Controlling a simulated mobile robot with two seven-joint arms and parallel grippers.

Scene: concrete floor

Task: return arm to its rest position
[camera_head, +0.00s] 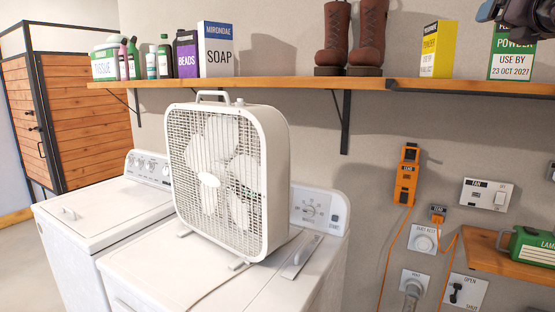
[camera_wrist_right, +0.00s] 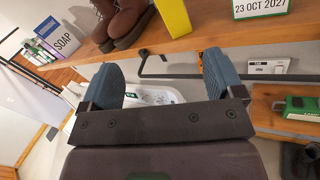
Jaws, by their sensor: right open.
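My right gripper (camera_head: 490,12) shows only in part at the top right corner of the head view, dark and high, in front of the shelf's right end. In the right wrist view my right gripper (camera_wrist_right: 163,76) has its two blue-grey fingers wide apart with nothing between them. It is near the wooden shelf (camera_wrist_right: 190,42). My left gripper is in neither view.
The wall shelf (camera_head: 290,83) holds boots (camera_head: 350,40), a soap box (camera_head: 216,50), a yellow box (camera_head: 437,50) and bottles. A white fan (camera_head: 228,180) stands on a white machine (camera_head: 160,275). A green lamp (camera_head: 535,246) sits on a lower shelf (camera_head: 485,247).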

